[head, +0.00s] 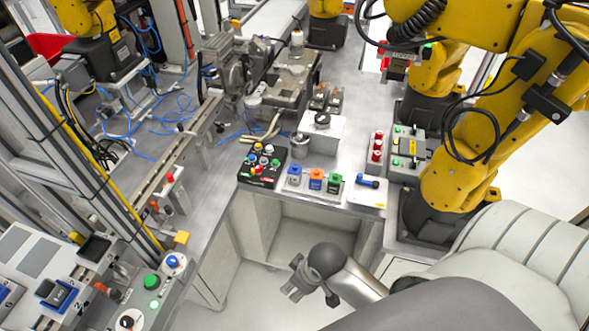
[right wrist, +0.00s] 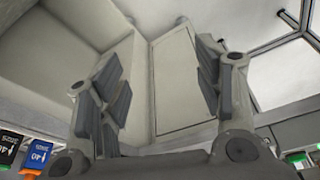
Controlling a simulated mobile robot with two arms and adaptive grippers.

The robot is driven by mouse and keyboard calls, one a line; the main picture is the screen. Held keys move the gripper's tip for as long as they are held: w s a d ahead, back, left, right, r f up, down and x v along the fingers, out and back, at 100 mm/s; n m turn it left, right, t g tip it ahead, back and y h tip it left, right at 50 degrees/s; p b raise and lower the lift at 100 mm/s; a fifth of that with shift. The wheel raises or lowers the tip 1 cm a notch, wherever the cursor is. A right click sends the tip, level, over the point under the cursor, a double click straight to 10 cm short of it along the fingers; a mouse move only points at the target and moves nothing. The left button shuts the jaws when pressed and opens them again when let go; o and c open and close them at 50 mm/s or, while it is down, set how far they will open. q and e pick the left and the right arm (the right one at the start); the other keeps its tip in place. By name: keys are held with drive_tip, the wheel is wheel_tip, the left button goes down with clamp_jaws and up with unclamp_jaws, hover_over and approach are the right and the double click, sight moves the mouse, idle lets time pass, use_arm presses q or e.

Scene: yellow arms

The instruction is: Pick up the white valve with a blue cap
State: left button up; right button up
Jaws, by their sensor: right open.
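A small blue-capped piece (head: 368,182) lies on a white plate at the right end of the front bench edge; I cannot tell whether its body is white. A black tray (head: 245,178) to the left holds several small pieces with blue, red, green and white caps, too small to tell apart. My right gripper (head: 312,290) is below and in front of the bench edge, apart from all of these. In the right wrist view its fingers (right wrist: 160,85) are spread, with nothing between them. My left gripper is not in view.
A box with red buttons (head: 377,147) and yellow arms (head: 450,185) are at the right. A control panel (head: 150,295) is at lower left. The floor below the bench is clear.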

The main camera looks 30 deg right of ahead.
drive_tip(key=w+r+n+y, duration=0.1)
drive_tip(key=w+r+n, duration=0.25)
drive_tip(key=w, duration=0.25)
drive_tip(key=p, duration=0.1)
approach(295, 169)
drive_tip(key=d+f, duration=0.1)
drive_tip(key=f, duration=0.1)
drive_tip(key=shift+n+y, duration=0.45)
drive_tip(key=shift+y, duration=0.05)
drive_tip(key=b+x, duration=0.1)
drive_tip(key=x, duration=0.1)
drive_tip(key=b+x, duration=0.2)
drive_tip(key=shift+w+d, duration=0.2)
drive_tip(key=shift+w, duration=0.05)
drive_tip(key=b+x, duration=0.6)
drive_tip(key=shift+w, duration=0.15)
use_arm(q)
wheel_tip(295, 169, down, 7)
use_arm(e)
drive_tip(key=shift+a, duration=0.1)
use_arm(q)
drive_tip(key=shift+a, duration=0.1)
use_arm(e)
drive_tip(key=shift+c, duration=0.3)
drive_tip(key=c, duration=1.2)
drive_tip(key=shift+o, duration=0.2)
